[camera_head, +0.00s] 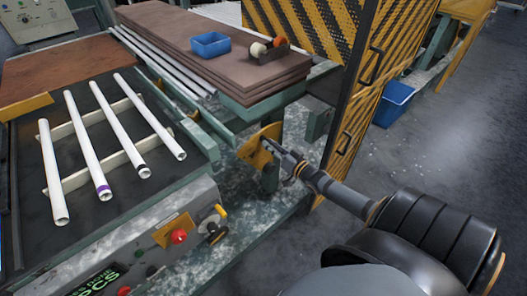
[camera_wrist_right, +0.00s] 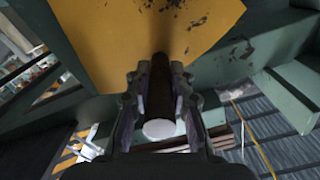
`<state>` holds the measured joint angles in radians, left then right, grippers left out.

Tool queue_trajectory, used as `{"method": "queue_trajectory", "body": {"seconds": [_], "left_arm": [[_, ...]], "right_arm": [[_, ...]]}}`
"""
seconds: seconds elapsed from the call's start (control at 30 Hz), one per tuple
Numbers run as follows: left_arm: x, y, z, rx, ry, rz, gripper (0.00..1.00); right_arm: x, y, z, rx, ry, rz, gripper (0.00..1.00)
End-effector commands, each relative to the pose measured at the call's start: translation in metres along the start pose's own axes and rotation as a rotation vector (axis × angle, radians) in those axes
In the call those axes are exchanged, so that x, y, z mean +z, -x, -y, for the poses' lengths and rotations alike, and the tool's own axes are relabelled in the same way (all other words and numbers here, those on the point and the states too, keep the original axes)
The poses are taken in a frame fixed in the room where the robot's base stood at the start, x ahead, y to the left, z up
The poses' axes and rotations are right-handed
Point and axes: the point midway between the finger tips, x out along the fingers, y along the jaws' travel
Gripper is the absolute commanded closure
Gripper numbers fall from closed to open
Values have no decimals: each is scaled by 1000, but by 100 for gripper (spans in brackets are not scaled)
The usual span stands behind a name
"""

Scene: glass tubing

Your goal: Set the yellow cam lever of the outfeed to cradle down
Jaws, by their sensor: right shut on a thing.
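The yellow cam lever (camera_head: 258,146) is on the green outfeed frame, just right of the tube table. In the right wrist view its worn yellow plate (camera_wrist_right: 130,35) fills the top, and a dark round handle (camera_wrist_right: 160,85) with a pale end stands out from it. My right gripper (camera_head: 284,160) reaches the lever from the right. In the right wrist view its two fingers (camera_wrist_right: 158,100) are closed on either side of the handle. The gripper partly covers the handle in the head view. My left gripper is not in view.
Several white tubes (camera_head: 131,130) lie on pale crossbars left of the lever. A panel with a red button (camera_head: 179,237) is at the front. Behind are stacked brown boards with a blue tray (camera_head: 210,44) and a tape dispenser (camera_head: 269,50). A yellow-black striped guard (camera_head: 350,70) stands close right.

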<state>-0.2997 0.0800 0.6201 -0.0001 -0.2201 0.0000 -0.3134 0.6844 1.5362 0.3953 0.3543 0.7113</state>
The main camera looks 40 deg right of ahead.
Motion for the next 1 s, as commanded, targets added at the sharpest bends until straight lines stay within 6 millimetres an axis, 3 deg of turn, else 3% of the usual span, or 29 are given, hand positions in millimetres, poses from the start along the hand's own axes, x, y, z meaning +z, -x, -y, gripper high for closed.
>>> {"method": "queue_trajectory", "body": {"seconds": [0.3, 0.83, 0.87, 1.0], "left_arm": [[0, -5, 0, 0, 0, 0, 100], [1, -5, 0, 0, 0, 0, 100], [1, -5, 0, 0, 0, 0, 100], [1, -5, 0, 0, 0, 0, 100]], "right_arm": [[-12, 0, -21, 0, -5, -1, 100], [-14, 0, -26, 2, -5, 1, 100], [-14, 0, -26, 2, -4, 2, 74], [-14, 0, -25, 2, -5, 1, 55]]}}
